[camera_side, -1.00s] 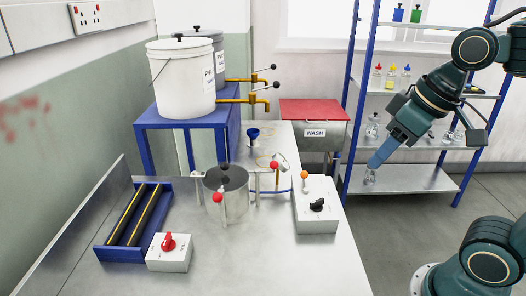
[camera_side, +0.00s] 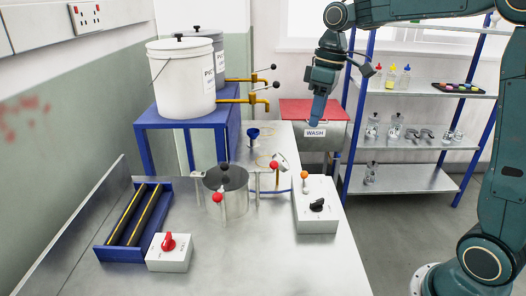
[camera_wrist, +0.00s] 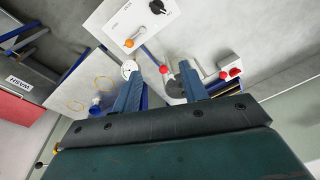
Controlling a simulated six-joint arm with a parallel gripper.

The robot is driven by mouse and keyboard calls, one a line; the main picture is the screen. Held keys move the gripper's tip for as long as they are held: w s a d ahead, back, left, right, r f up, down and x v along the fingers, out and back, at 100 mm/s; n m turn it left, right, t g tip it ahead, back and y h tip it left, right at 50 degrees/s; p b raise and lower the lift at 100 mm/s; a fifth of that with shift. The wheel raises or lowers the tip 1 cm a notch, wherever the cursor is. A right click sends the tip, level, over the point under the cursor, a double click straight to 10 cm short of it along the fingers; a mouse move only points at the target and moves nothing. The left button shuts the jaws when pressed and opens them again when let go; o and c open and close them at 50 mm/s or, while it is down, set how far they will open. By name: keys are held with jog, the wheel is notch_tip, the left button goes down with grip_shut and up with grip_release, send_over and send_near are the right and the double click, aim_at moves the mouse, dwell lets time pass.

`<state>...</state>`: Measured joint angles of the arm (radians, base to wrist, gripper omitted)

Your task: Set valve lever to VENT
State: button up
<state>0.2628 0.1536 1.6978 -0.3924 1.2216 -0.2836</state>
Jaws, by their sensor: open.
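A small post with a red ball-ended lever (camera_side: 274,165) stands on the bench beside a round dial (camera_side: 281,159). In the wrist view the red ball (camera_wrist: 164,69) shows between my fingers, well beyond them. A white control box (camera_side: 317,222) to its right carries a black knob (camera_side: 317,205) and an orange ball-topped stalk (camera_side: 304,175). I cannot read any VENT label, so which one is the valve lever is unclear. My gripper (camera_side: 318,122) hangs in the air in front of the WASH bin, open and empty, touching nothing.
A lidded pot (camera_side: 228,202) with red and black knobs stands mid-bench. A white box with a red knob (camera_side: 168,243) and a blue rail tray (camera_side: 107,252) are at left. The WASH bin (camera_side: 318,143) is behind. The bench front is clear.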

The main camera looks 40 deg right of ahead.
jog(key=n+g, duration=0.2)
send_over(305, 181)
jog(key=w+d, duration=0.2)
jog(key=d, duration=0.1)
notch_tip(305, 181, down, 8)
jog(key=shift+w+a+r, duration=0.15)
jog(key=shift+w+a, duration=0.05)
jog(key=shift+s+a+f, duration=0.25)
jog(key=shift+a+f, duration=0.1)
jog(key=shift+f, duration=1.9)
jog(key=shift+s+a+f, duration=0.25)
jog(key=shift+a+f, duration=0.15)
jog(key=shift+f, duration=1.9)
jog(key=shift+s+a+f, duration=0.25)
jog(key=shift+a+f, duration=0.1)
jog(key=shift+f, duration=1.9)
grip_shut()
